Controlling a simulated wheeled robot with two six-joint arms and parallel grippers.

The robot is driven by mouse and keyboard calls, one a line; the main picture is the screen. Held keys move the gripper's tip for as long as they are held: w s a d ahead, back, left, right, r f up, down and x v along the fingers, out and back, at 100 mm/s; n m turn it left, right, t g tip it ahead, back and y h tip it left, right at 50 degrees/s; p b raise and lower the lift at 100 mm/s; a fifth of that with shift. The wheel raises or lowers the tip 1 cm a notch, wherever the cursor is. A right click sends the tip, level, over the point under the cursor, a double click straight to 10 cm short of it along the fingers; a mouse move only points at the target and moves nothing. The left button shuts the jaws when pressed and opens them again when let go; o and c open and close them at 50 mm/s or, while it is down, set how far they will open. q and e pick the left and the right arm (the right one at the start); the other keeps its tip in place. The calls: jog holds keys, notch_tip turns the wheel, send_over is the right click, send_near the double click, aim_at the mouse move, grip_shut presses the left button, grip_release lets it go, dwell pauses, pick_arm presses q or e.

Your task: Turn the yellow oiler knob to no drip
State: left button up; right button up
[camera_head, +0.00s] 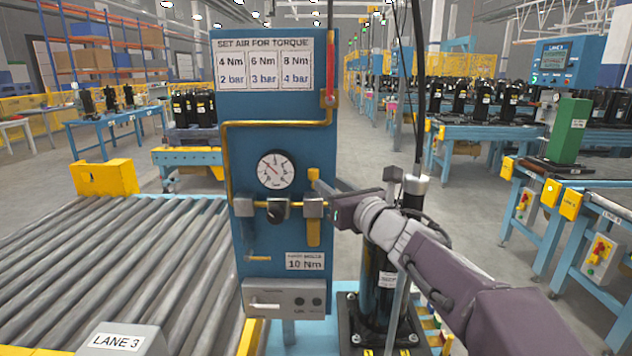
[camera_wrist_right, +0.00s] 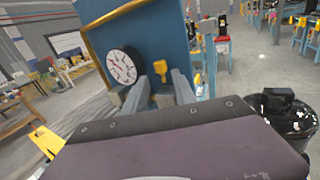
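The yellow oiler knob (camera_head: 313,174) sits on top of the oiler, on the right side of the blue panel (camera_head: 245,150). The oiler's yellow bowl (camera_head: 313,233) hangs below its grey body. My right gripper (camera_head: 335,193) is just right of the oiler, at about knob height. In the right wrist view my right gripper (camera_wrist_right: 158,90) has its two grey fingers apart. The yellow knob (camera_wrist_right: 160,68) shows in the gap between them; whether a finger touches it I cannot tell. The knob's exact setting is too small to read. My left gripper is not in view.
A pressure gauge (camera_head: 277,170) and a black regulator knob (camera_head: 278,212) are left of the oiler. A black compressor (camera_head: 378,285) stands below my right arm. A roller conveyor (camera_head: 130,250) fills the left.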

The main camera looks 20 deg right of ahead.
aim_at(312, 175)
jog(key=w, duration=0.4)
jog(key=w+a, duration=0.1)
jog(key=w, duration=0.2)
jog(key=shift+w+a, duration=0.1)
grip_shut()
jog(key=m+h+b, duration=0.1)
jog(key=h+b, duration=0.1)
jog(key=b, duration=0.3)
jog(key=a+f+m+h+b, duration=0.1)
jog(key=m+h+b, duration=0.1)
jog(key=b, duration=0.3)
jog(key=shift+f+h, duration=0.1)
jog(key=shift+h, duration=0.2)
jog(key=h, duration=0.1)
jog(key=m+h+b, duration=0.1)
jog(key=shift+a+r+h, duration=0.15)
jog(key=shift+r+h, duration=0.1)
jog(key=shift+h, duration=0.05)
jog(key=shift+w+a+r+m+h, duration=0.1)
jog(key=shift+r+m+h, duration=0.15)
jog(key=shift+m+h, duration=0.65)
jog(key=shift+a+m+g+h+p, duration=0.1)
jog(key=shift+m+g+h+p, duration=0.85)
jog(key=shift+h, duration=0.45)
